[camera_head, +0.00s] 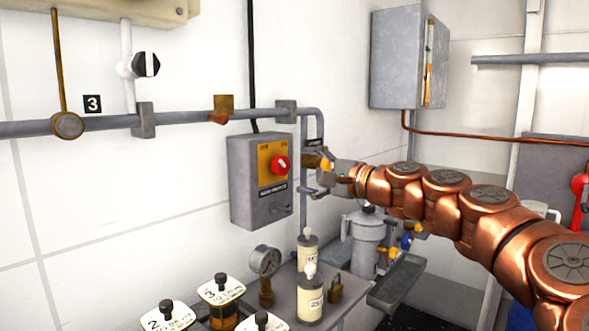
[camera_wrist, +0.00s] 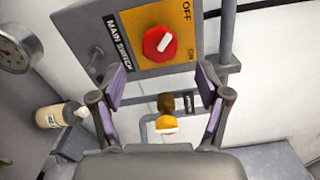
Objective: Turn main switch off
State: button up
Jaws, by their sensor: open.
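The main switch box (camera_head: 243,176) is a grey wall box with a yellow plate (camera_wrist: 133,21). Its red round knob (camera_head: 280,166) also shows in the wrist view (camera_wrist: 153,40). A white bar on the knob slants from lower left to upper right in the wrist view, where OFF is printed at upper right and ON at lower right. I cannot tell which end is the pointer. My gripper (camera_head: 308,176) is open and empty, just right of the box in the head view. In the wrist view its purple-padded fingers (camera_wrist: 161,85) are spread, with the knob beyond their tips.
A grey pipe (camera_head: 182,119) runs along the wall above the box and bends down beside my gripper. Below stand a pressure gauge (camera_head: 265,262), cream bottles (camera_head: 309,297) and a grey canister (camera_head: 367,240). A grey cabinet (camera_head: 398,60) hangs at the back.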

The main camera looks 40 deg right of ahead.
jog(key=shift+v, duration=2.15)
